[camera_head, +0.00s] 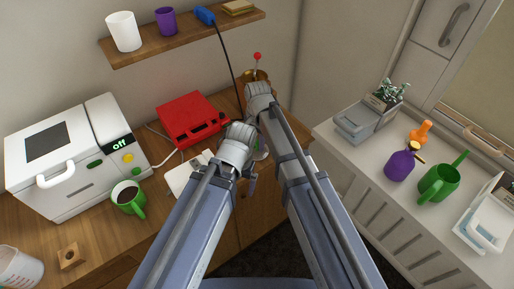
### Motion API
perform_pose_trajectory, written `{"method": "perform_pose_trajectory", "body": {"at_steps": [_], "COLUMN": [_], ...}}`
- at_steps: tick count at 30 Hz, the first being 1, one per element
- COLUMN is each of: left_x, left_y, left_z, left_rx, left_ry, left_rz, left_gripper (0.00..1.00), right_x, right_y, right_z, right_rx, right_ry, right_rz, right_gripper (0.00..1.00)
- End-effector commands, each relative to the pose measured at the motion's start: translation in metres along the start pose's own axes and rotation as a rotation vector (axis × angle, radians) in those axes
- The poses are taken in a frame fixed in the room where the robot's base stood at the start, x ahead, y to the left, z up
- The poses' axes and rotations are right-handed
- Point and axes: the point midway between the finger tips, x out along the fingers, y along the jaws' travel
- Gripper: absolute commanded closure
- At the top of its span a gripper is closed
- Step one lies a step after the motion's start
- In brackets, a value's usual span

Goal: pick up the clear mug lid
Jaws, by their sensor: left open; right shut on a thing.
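I cannot make out the clear mug lid in this view. A green mug (136,208) with dark liquid stands upright on the wooden counter in front of the white machine, with no lid visible on it. My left gripper (251,186) is open near the counter's edge, to the right of the mug and apart from it. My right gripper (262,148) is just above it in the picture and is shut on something. The arms mostly hide its fingers, and a small greenish patch shows there; I cannot tell what is held.
A white machine (60,172), a red appliance (190,117) and a white flat item (183,177) are on the counter. A wooden block (70,257) and a cup (20,268) are at lower left. A shelf (185,38) hangs above. The right counter holds a purple bottle (398,167) and a green watering can (437,184).

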Motion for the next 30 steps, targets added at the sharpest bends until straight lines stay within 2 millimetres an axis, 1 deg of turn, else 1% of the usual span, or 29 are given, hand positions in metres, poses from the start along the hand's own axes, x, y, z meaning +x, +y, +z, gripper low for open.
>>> {"method": "perform_pose_trajectory", "body": {"at_steps": [5,11,17,24,27,30], "left_x": [-0.002,-0.015,-0.041,-0.079,-0.091,-0.098], "left_y": [0.000,-0.002,-0.004,-0.007,-0.009,-0.009], "left_z": [0.000,0.001,0.002,0.005,0.005,0.006], "left_rx": [0.000,0.000,0.000,0.000,0.000,0.000], "left_ry": [0.000,0.000,0.000,0.000,0.000,0.000], "left_rz": [0.000,0.000,0.000,0.000,0.000,0.000], "left_gripper": [0.00,0.00,0.00,0.00,0.00,0.00], "right_x": [-0.002,-0.015,-0.041,-0.079,-0.092,-0.099], "right_y": [0.000,0.000,0.000,0.000,0.000,0.000], "right_z": [0.000,0.000,0.000,0.000,0.000,0.000], "right_rx": [0.000,0.000,0.000,0.000,0.000,0.000], "right_ry": [0.000,0.000,0.000,0.000,0.000,0.000], "right_rz": [0.000,0.000,0.000,0.000,0.000,0.000], "right_gripper": [1.00,1.00,1.00,1.00,1.00,1.00]}}
